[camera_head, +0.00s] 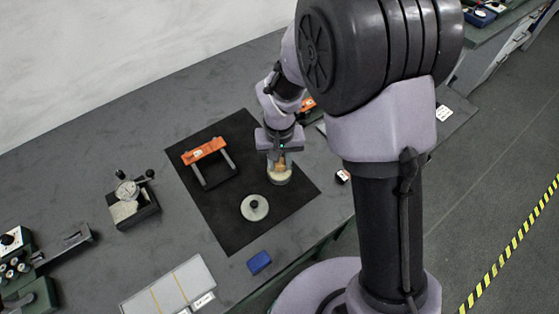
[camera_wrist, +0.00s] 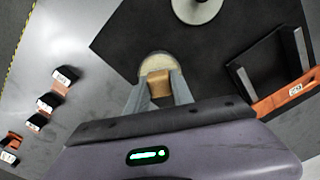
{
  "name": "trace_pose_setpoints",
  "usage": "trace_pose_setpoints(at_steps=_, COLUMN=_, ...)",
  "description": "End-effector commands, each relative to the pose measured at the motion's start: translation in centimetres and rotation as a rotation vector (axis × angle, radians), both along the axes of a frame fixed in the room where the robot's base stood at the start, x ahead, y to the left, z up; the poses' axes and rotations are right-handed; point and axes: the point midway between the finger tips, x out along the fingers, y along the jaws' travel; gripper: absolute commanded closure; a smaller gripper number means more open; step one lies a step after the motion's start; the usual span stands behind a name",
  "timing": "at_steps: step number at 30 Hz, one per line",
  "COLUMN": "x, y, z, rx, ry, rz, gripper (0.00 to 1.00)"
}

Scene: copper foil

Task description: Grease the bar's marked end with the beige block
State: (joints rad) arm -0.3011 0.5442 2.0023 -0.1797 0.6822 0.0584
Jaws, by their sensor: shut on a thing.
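My gripper (camera_head: 281,153) points down at the right of the black mat and is shut on the beige block (camera_wrist: 158,83). In the wrist view the block sits between my gripper's two grey fingers (camera_wrist: 159,92). A round pot (camera_head: 279,176) with pale content is directly under the block; it also shows in the wrist view (camera_wrist: 158,62). The block's lower end overlaps the pot's opening; I cannot tell whether it touches the content. I cannot pick out a marked bar end.
A round pale lid (camera_head: 255,208) with a black knob lies on the mat (camera_head: 222,218). A blue block (camera_head: 259,262) is near the front edge. A dial device (camera_head: 133,199) and a pale sectioned board (camera_head: 170,290) stand left. Small labelled pieces (camera_wrist: 66,75) lie beyond the mat.

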Motion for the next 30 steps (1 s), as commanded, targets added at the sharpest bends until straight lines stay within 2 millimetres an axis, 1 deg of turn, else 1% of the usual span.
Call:
trace_pose_setpoints(at_steps=13, x=0.00, y=-0.01, z=0.02, rx=0.000, ry=0.000, rz=0.000, gripper=1.00)
trace_pose_setpoints(at_steps=30, x=0.00, y=-0.01, z=-0.67, rx=0.000, ry=0.000, rz=0.000, gripper=1.00)
